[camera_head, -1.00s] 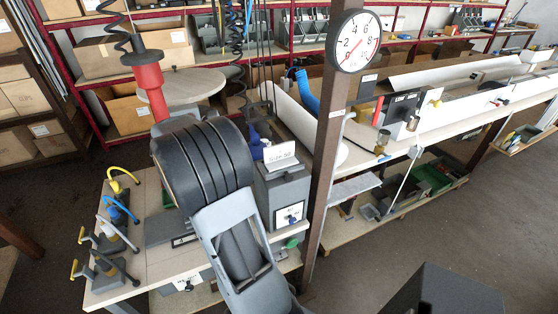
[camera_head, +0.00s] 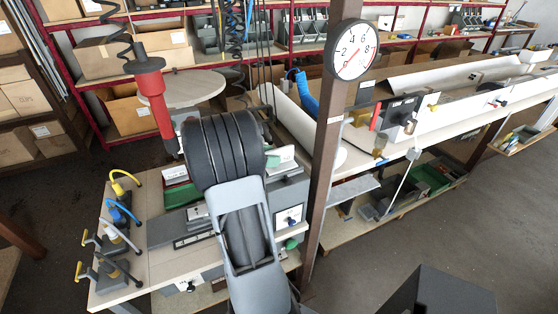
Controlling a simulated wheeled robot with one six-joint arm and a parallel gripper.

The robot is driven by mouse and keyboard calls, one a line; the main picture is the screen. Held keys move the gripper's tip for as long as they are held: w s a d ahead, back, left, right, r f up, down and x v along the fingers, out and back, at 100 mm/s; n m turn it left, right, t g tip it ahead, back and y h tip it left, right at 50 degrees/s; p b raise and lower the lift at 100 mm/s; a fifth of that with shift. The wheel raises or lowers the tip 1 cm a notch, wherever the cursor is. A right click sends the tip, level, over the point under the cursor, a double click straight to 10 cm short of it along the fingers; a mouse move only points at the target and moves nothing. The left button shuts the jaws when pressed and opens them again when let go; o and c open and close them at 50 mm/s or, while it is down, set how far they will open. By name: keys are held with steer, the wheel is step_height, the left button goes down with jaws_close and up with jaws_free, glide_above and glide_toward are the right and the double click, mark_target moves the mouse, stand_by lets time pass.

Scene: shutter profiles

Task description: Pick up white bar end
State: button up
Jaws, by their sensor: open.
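Long white profiles lie on the bench at the right. One broad white bar (camera_head: 440,75) runs along the back of the bench. Another white curved piece (camera_head: 285,112) slants down behind the brown post, its near end partly hidden by the post. I cannot tell which of these the task names. My arm, with its black ribbed joint, rises from the bottom middle over the near table. My gripper's fingers are hidden behind that joint, so I cannot see them or their distance to any white bar end.
The brown post (camera_head: 328,150) carries a round dial (camera_head: 356,50) close to the right of my arm. A red cylinder (camera_head: 153,92) hangs from a coiled hose at the left. Yellow- and blue-handled clamps (camera_head: 122,205) stand on the near table's left edge.

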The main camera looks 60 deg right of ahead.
steer(key=shift+s+d+f, duration=0.15)
steer(key=shift+d, duration=0.05)
jaws_close()
stand_by(0.4)
